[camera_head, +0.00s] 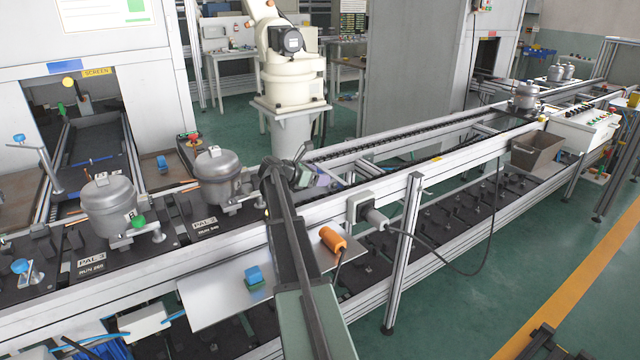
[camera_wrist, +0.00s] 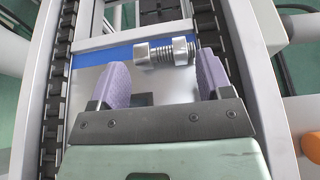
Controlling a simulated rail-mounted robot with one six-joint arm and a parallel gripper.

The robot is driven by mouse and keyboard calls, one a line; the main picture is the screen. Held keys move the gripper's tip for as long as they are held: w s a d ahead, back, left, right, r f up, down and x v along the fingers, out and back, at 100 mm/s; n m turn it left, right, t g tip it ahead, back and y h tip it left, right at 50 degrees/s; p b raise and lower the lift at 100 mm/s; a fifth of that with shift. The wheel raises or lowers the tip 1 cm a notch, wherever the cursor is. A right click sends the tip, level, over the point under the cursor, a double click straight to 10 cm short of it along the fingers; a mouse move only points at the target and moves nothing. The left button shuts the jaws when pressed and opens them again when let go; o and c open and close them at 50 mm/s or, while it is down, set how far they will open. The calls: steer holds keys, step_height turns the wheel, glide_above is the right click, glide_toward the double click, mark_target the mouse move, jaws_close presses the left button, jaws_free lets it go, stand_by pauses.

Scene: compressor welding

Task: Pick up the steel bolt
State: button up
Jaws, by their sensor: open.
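The steel bolt (camera_wrist: 166,53) shows in the wrist view as a shiny threaded piece with a thick head at its left end. It lies crosswise on a flat grey and blue surface between two chain tracks. My gripper (camera_wrist: 160,70) is open, with its two purple fingers apart. The bolt is just beyond the fingertips, a little right of the middle, its right end close to the right finger. I cannot tell whether they touch. In the head view my gripper (camera_head: 320,178) is over the conveyor, and I cannot make out the bolt there.
The chain tracks (camera_wrist: 210,30) run on both sides of my gripper. Grey compressors (camera_head: 110,205) stand on pallets at the left of the conveyor. A brown bin (camera_head: 537,152) is at the right.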

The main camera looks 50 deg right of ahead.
steer(key=b+x, duration=0.2)
steer(key=x, duration=0.3)
steer(key=shift+c, duration=0.4)
steer(key=c, duration=0.5)
step_height(320, 180, up, 20)
steer(key=p, duration=2)
